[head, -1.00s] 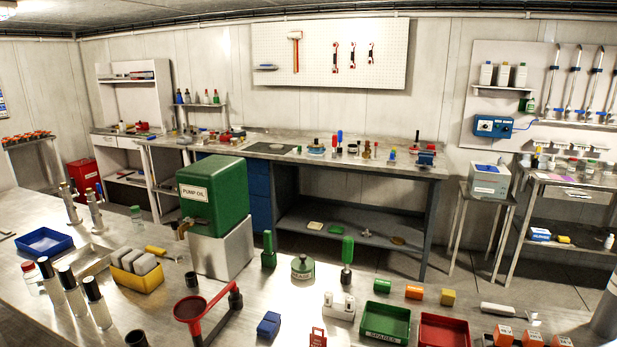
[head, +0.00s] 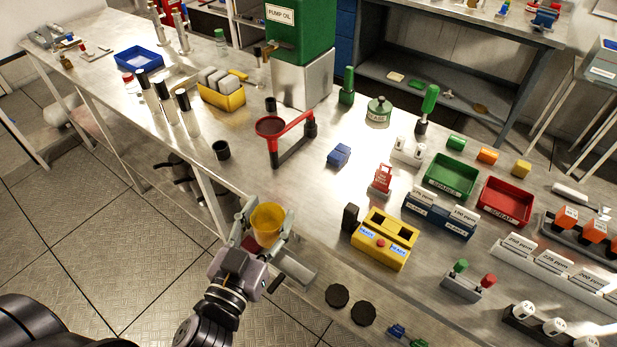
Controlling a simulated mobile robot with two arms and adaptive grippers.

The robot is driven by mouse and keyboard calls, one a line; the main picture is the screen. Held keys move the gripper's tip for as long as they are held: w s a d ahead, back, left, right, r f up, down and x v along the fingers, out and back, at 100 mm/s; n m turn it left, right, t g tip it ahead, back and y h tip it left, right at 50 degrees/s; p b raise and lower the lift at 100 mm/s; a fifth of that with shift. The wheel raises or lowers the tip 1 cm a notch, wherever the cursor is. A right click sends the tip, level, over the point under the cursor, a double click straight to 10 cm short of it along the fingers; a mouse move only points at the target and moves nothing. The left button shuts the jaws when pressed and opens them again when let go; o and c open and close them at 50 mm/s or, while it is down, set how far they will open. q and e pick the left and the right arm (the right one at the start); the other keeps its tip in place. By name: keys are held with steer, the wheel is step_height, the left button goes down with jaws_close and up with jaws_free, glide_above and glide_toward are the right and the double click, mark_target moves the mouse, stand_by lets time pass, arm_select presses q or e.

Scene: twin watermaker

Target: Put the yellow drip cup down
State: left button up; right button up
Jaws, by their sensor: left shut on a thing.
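The yellow drip cup (head: 267,219) is in my left gripper (head: 264,234), which is shut on it. The cup is upright with its open top showing. Gripper and cup are at the front edge of the steel bench (head: 240,165); I cannot tell how high the cup is above it. My left arm comes up from the lower left over the floor. A grey metal tray or ledge (head: 298,266) shows just right of the gripper. My right gripper is not in view.
A red funnel stand (head: 284,140) and a black cup (head: 221,150) stand behind the gripper. A yellow box with blue labels (head: 384,240) stands to the right. Two black discs (head: 337,295) lie near the front edge.

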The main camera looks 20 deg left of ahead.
arm_select(q)
steer(key=w+d+r+m+g+h, duration=0.35)
steer(key=w+d+m+h, duration=0.35)
steer(key=w+d+h, duration=0.25)
steer(key=w+a+r, duration=0.3)
steer(key=w+a, duration=0.6)
steer(key=w, duration=0.2)
steer(key=shift+w+a+r, duration=0.15)
steer(key=shift+a+r, duration=0.15)
steer(key=shift+a, duration=0.05)
step_height(320, 180, down, 18)
steer(key=shift+f+b, duration=0.1)
steer(key=shift+b, duration=0.3)
steer(key=shift+f, duration=0.35)
steer(key=shift+f+p, duration=0.3)
steer(key=shift+f, duration=0.1)
